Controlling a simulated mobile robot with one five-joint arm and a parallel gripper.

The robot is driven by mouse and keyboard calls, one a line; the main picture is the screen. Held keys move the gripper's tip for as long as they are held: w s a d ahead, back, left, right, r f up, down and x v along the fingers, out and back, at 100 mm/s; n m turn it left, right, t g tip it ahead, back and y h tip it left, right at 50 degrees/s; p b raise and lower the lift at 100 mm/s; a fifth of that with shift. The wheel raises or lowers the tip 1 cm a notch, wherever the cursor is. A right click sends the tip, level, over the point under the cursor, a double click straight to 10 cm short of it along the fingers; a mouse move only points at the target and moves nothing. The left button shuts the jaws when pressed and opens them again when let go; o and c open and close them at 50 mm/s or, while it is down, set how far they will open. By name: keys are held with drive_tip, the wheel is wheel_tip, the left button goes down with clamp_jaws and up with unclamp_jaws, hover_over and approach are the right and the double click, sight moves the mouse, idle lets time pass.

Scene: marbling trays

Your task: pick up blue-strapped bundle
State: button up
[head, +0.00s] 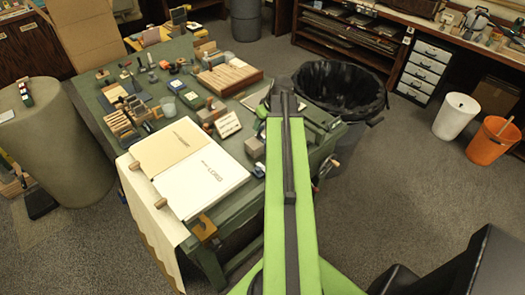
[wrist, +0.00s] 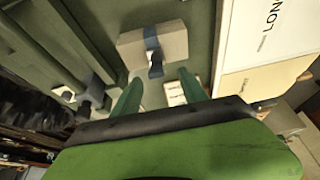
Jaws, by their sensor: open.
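The blue-strapped bundle (wrist: 175,42) is a pale, box-shaped block with a dark blue band around its middle. It lies on a green surface at the upper middle of the wrist view. A beige-grey block (head: 253,147) beside my arm in the head view appears to be the same bundle; its strap is not clear there. My gripper (wrist: 160,78) is open, its two green fingers apart and pointing toward the bundle. The bundle is beyond the fingertips, not between them. My arm hides the gripper in the head view.
A white printed book (head: 203,183) lies left of the bundle on the green workbench (head: 226,212). Tools, blocks and a wooden rack (head: 230,77) crowd the bench further back. A black-lined bin (head: 340,88) stands right of the bench. Open carpet lies to the right.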

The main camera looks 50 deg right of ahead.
sight(260, 130)
drive_tip(key=shift+b+x, duration=0.35)
drive_tip(key=shift+x, duration=0.75)
drive_tip(key=b+x, duration=0.4)
drive_tip(key=x, duration=0.1)
drive_tip(key=shift+w+d+f+b, duration=0.1)
drive_tip(key=shift+d+f+b, duration=0.1)
drive_tip(key=shift+d+b, duration=0.15)
drive_tip(key=shift+r, duration=0.2)
clamp_jaws()
